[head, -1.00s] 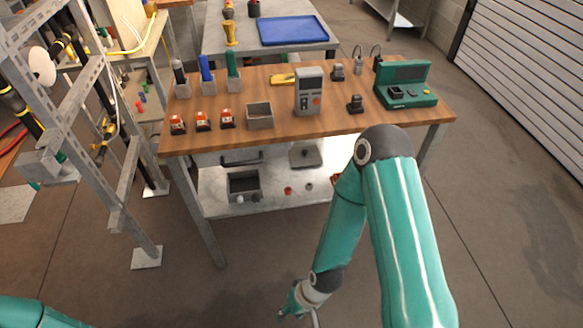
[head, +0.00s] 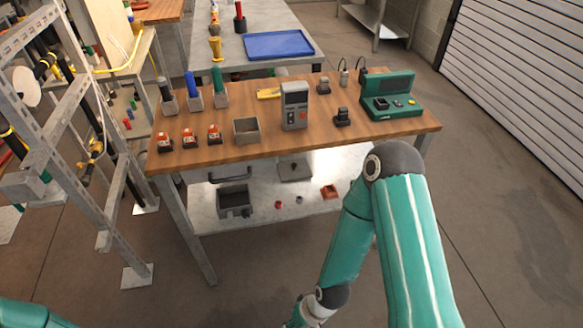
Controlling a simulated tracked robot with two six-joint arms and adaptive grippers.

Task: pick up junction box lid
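A flat grey plate (head: 295,170) with a small dark spot on top lies on the lower shelf under the wooden bench; it looks like the junction box lid. An open dark grey box (head: 235,201), likely the junction box, sits to its left on the same shelf. Neither is touched by an arm. My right arm reaches down in front of the bench, at right of centre; its wrist is at the bottom edge and its gripper is cut off. Only a piece of my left arm shows in the bottom left corner, without its gripper.
The lower shelf (head: 265,212) also holds small red and grey parts and a red piece (head: 330,192). The wooden bench top (head: 190,158) above carries a grey meter (head: 295,106), a green case (head: 392,95) and several small parts. A metal frame (head: 75,130) stands left.

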